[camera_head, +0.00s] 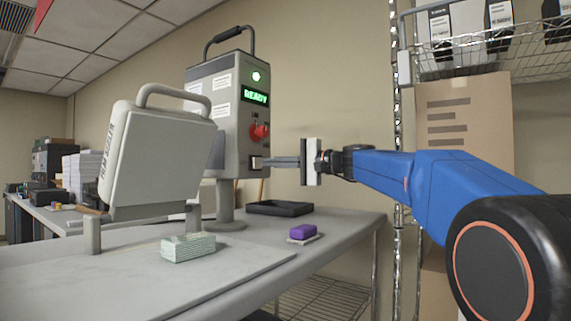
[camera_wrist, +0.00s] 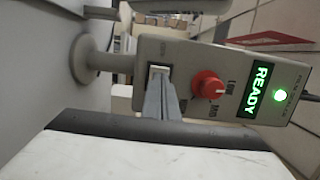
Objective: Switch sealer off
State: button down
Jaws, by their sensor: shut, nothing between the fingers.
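The sealer's grey control box (camera_head: 215,115) stands on a post at the back of the table. Its green display reads READY and a green lamp is lit above it. A red knob (camera_head: 259,132) sits below the display, and it also shows in the wrist view (camera_wrist: 208,85). A small pale rocker switch (camera_head: 256,162) is low on the panel; the wrist view shows it (camera_wrist: 158,72) partly hidden by my fingers. My gripper (camera_head: 268,162) is shut and empty, its fingertips at the switch. I cannot tell whether they touch it.
A light grey sealer lid with a handle (camera_head: 160,150) is raised left of the box. A black tray (camera_head: 280,208), a purple block (camera_head: 303,232) and a pale green block (camera_head: 188,247) lie on the table (camera_head: 345,222). A wire rack with cartons stands at right.

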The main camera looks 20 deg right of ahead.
aim_at(256, 161)
jog(key=shift+x, duration=1.05)
jog(key=shift+a+r+m+t+h, duration=0.1)
jog(key=shift+a+m+t+h, duration=0.2)
jog(key=shift+a+t, duration=0.1)
jog(key=shift+a+r+m+t+h, duration=0.1)
jog(key=shift+a+m+t+h, duration=0.05)
jog(key=shift+m+t+h, duration=0.45)
jog(key=shift+a+m+t+h, duration=0.15)
jog(key=shift+m+t+h, duration=0.25)
jog(key=shift+h, duration=0.3)
